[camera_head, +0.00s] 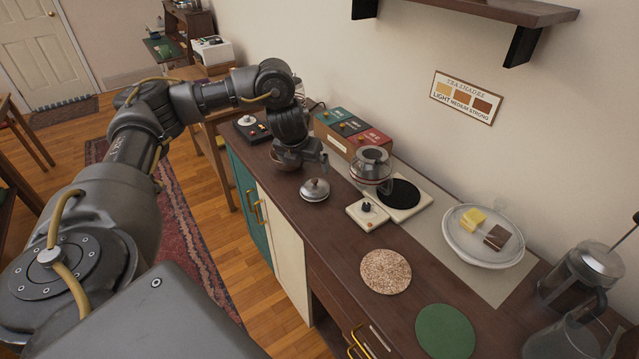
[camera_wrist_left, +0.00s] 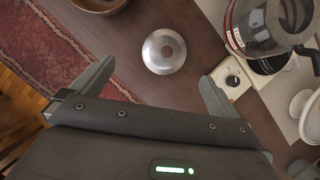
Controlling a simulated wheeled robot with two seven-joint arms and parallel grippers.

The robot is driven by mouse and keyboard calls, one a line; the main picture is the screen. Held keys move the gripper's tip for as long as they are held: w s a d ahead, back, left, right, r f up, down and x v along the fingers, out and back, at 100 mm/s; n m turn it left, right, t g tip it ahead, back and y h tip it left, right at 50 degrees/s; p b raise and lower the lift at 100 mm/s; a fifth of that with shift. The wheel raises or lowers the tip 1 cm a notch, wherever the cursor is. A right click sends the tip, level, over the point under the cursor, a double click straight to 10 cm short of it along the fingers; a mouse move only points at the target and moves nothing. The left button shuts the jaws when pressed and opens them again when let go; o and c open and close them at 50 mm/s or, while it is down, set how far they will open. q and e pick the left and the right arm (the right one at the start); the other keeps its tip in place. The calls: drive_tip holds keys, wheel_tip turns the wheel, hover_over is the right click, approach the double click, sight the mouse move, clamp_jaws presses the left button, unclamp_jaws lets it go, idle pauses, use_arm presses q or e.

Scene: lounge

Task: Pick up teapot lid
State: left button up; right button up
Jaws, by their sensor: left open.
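The teapot lid (camera_head: 314,190) is a shiny silver disc with a dark knob, lying on the dark wooden counter. In the left wrist view the lid (camera_wrist_left: 152,56) lies beyond and roughly between my spread fingers. My left gripper (camera_head: 301,162) is open and empty, just above and behind the lid in the head view, not touching it. In the left wrist view its fingers (camera_wrist_left: 158,80) are wide apart. A glass teapot (camera_head: 371,172) with a red band stands right of the lid; it also shows in the left wrist view (camera_wrist_left: 250,30). My right gripper is not in view.
A white control box (camera_head: 367,213) and black hot plate (camera_head: 399,194) sit right of the lid. A brown bowl (camera_wrist_left: 100,3) is close to the lid. A cork mat (camera_head: 386,271) and green mat (camera_head: 445,331) lie nearer.

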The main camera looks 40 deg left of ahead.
sight(314, 180)
use_arm(q)
drive_tip(key=b+x, duration=0.1)
drive_tip(key=x, duration=0.1)
drive_tip(key=d+b+x, duration=0.1)
drive_tip(key=x, duration=0.2)
drive_tip(key=shift+w, duration=0.15)
drive_tip(key=shift+w+a+f, duration=0.1)
drive_tip(key=shift+w+f, duration=0.1)
drive_tip(key=shift+a, duration=0.1)
drive_tip(key=shift+f+b, duration=0.3)
drive_tip(key=shift+f, duration=0.1)
drive_tip(key=x, duration=0.1)
drive_tip(key=b+x, duration=0.1)
drive_tip(key=x, duration=0.2)
drive_tip(key=shift+w+f, duration=0.15)
drive_tip(key=shift+f, duration=0.05)
drive_tip(key=shift+r, duration=0.1)
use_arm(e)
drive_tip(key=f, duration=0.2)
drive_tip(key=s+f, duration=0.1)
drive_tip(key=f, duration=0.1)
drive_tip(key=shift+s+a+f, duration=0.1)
use_arm(q)
drive_tip(key=c, duration=1)
